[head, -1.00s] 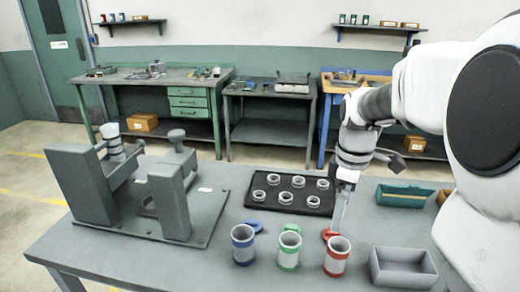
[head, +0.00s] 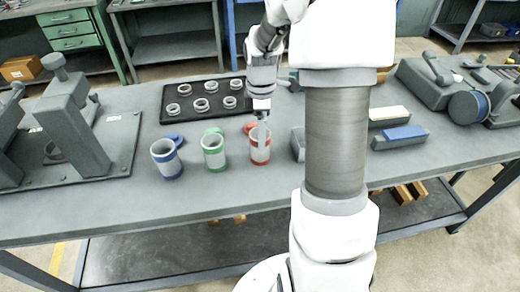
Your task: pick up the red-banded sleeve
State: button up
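The red-banded sleeve (head: 260,154) stands upright on the grey table, rightmost in a row of three sleeves. It is a pale cylinder with red bands at top and bottom. My gripper (head: 262,136) points down at its rim, and a finger overlaps the sleeve's upper part in the picture. I cannot tell whether the gripper touches it or how far apart the fingers are. A red lid-like piece (head: 249,128) lies just behind the sleeve, partly hidden.
The green-banded (head: 213,153) and blue-banded (head: 166,160) sleeves stand to the left. A black tray (head: 172,117) with several rings lies behind. A grey bin (head: 298,146) is close on the right, partly hidden by my arm. The grinder fixture (head: 78,125) stands at left.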

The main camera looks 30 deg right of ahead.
jog(key=shift+s+a+f+b, duration=0.1)
jog(key=shift+a+f+b, duration=0.1)
jog(key=shift+f, duration=1.2)
jog(key=shift+s+a+f+b, duration=0.1)
jog(key=shift+a+f+b, duration=0.1)
jog(key=shift+f, duration=1.15)
jog(key=shift+c, duration=0.3)
jog(key=shift+r, duration=0.1)
jog(key=c, duration=1.3)
